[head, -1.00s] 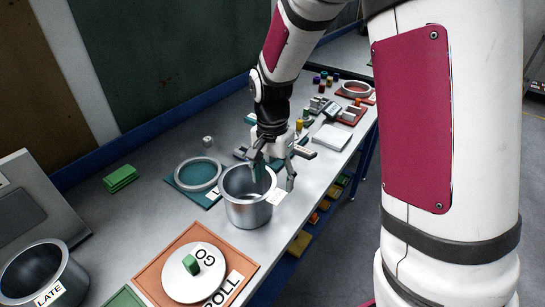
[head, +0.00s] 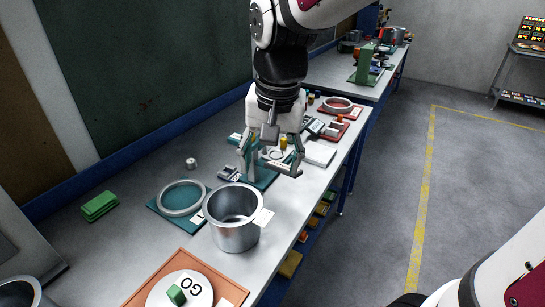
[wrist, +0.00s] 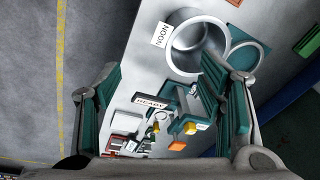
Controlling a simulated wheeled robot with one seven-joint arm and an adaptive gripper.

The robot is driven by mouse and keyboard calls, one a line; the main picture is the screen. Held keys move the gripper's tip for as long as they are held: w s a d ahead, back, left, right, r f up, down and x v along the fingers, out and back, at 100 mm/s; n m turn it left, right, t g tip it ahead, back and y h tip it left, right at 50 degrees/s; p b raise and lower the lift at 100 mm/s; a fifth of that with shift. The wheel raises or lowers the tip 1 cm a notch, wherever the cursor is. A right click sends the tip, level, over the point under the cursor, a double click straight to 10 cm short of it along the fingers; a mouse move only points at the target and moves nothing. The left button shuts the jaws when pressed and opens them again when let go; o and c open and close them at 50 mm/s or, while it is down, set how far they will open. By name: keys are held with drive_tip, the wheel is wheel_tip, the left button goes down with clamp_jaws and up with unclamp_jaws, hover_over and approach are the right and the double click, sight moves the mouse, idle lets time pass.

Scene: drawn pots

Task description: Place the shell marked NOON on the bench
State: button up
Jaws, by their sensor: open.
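The shell marked NOON is a grey metal pot (head: 235,238) standing upright on the bench (head: 105,240). It also shows in the wrist view (wrist: 181,55), where its white tag reads NOON (wrist: 161,34). In the head view the tag sticks out at the pot's right rim, and its text is too small to read. My gripper (head: 270,158) is open, with nothing between its fingers. It hangs above the bench just beyond the pot, apart from it. Both fingers also show in the wrist view (wrist: 165,80).
A teal tray with a metal ring (head: 182,197) lies left of the pot. An orange tray (head: 140,292) with a lid marked GO (head: 182,293) is in front. Green blocks (head: 99,205) lie at the left. Small items and a READY sign (wrist: 150,102) crowd the bench beyond the pot.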

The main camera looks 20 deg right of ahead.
drive_tip(key=s+r+n+t, duration=0.3)
drive_tip(key=s+n, duration=0.3)
drive_tip(key=s, duration=0.5)
drive_tip(key=shift+s+r+n+t, duration=0.25)
drive_tip(key=shift+r+n+t, duration=0.05)
drive_tip(key=shift+r, duration=0.35)
